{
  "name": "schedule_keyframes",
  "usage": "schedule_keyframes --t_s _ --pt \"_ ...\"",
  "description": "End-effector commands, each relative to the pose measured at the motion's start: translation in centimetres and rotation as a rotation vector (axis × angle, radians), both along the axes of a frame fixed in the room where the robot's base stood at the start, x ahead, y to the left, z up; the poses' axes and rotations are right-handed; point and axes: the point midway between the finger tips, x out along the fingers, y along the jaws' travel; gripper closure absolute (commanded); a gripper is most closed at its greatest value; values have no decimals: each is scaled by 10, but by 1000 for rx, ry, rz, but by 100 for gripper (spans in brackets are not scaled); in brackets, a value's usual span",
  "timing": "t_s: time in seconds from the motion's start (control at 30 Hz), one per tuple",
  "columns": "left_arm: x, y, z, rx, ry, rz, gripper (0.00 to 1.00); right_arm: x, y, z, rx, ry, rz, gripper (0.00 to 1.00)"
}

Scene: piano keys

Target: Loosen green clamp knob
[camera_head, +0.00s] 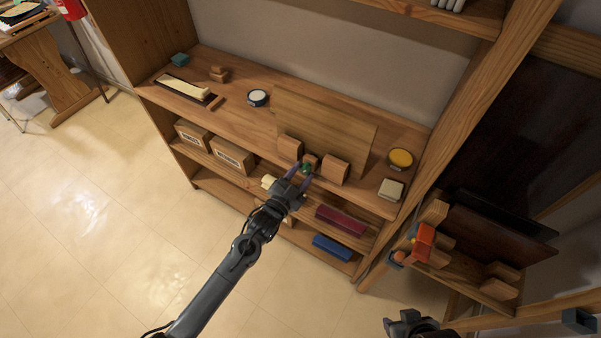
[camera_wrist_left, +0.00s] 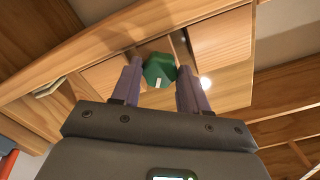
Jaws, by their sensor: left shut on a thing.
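The green clamp knob (camera_head: 307,168) is at the front of a wooden block on the shelf, between two larger wooden blocks. My left gripper (camera_head: 304,172) reaches the shelf edge and is shut on the knob. In the left wrist view the knob (camera_wrist_left: 159,70) sits between the two purple fingertips (camera_wrist_left: 160,82), with a white mark on its face. My right gripper (camera_head: 408,325) shows only in part at the bottom of the head view, away from the shelf; its fingers are not clear.
A yellow-topped round tin (camera_head: 400,158) and a pale block (camera_head: 391,189) are to the right, a round tin (camera_head: 258,98) to the left. Boxes (camera_head: 232,155) stand on the shelf below. An orange clamp (camera_head: 423,242) is at the lower right.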

Motion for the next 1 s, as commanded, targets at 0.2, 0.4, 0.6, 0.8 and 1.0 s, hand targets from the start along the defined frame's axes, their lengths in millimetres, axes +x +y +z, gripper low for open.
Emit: schedule_keyframes --t_s 0.2,0.4,0.6,0.8,1.0 --pt "0 0 1 -182 94 1 86 0 -1 8 -2 0 1 57" --pt "0 -1 1 -327 167 1 86 0 0 14 -1 0 1 57" --pt "0 0 1 -432 222 1 86 0 0 17 2 0 -1 57" --pt "0 -1 1 -496 254 0 86 0 1 19 7 0 -4 57" --pt "0 0 0 -521 265 0 86 0 2 20 8 0 -6 57"
